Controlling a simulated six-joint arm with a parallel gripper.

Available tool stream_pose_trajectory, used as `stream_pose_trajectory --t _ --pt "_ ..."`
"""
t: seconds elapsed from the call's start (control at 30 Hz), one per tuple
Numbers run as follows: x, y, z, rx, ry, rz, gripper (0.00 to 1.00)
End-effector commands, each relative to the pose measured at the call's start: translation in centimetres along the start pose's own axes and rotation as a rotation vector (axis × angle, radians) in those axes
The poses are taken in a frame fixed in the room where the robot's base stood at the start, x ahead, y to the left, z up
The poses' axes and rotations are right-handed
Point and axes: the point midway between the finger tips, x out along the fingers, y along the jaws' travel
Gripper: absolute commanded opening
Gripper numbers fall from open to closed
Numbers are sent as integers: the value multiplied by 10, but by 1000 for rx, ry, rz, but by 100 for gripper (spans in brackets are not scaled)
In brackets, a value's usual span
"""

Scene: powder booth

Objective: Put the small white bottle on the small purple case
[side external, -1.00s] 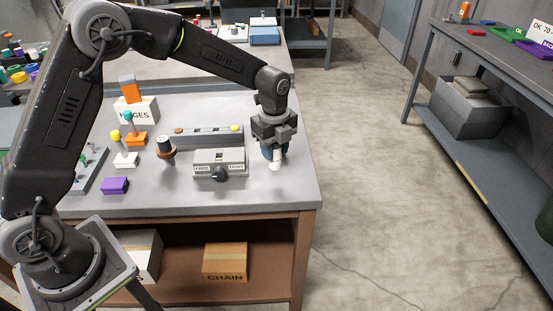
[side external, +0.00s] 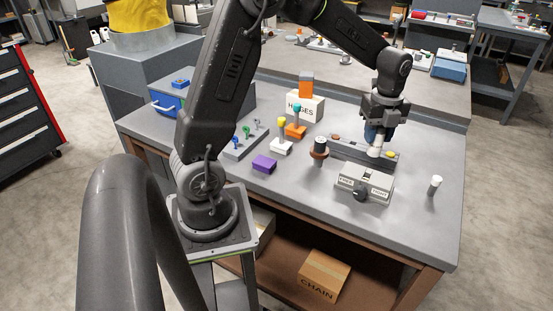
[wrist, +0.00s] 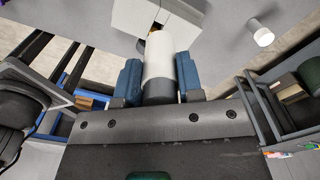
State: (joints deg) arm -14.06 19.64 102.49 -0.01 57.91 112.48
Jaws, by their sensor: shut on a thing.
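A small white bottle (side external: 375,151) is held in my gripper (side external: 377,136), between its blue fingertips, above the back of the grey-white switch box. In the wrist view the white bottle (wrist: 160,55), with a dark grey band, sits between the two blue fingers (wrist: 160,82). The small purple case (side external: 264,164) lies on the bench well to the left of my gripper, with nothing on it.
The switch box (side external: 363,186) stands below my gripper, with a grey rail (side external: 350,149) behind it. The bench front (side external: 315,195) is clear.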

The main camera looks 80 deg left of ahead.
Motion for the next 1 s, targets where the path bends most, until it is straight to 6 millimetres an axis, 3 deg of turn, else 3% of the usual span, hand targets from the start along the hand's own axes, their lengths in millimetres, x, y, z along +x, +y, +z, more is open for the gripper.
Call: stream_pose_trajectory --t 0.1,0.3,0.5,0.6,0.83,1.0 --pt "-5 43 43 -159 -1 -2 11" --pt "-7 129 93 -449 -1 -2 11" --pt "-3 208 110 -713 -1 -1 11" --pt "0 237 110 -811 -1 -1 11" --pt "7 268 107 -928 1 1 11" --pt "34 271 105 -937 5 6 11"
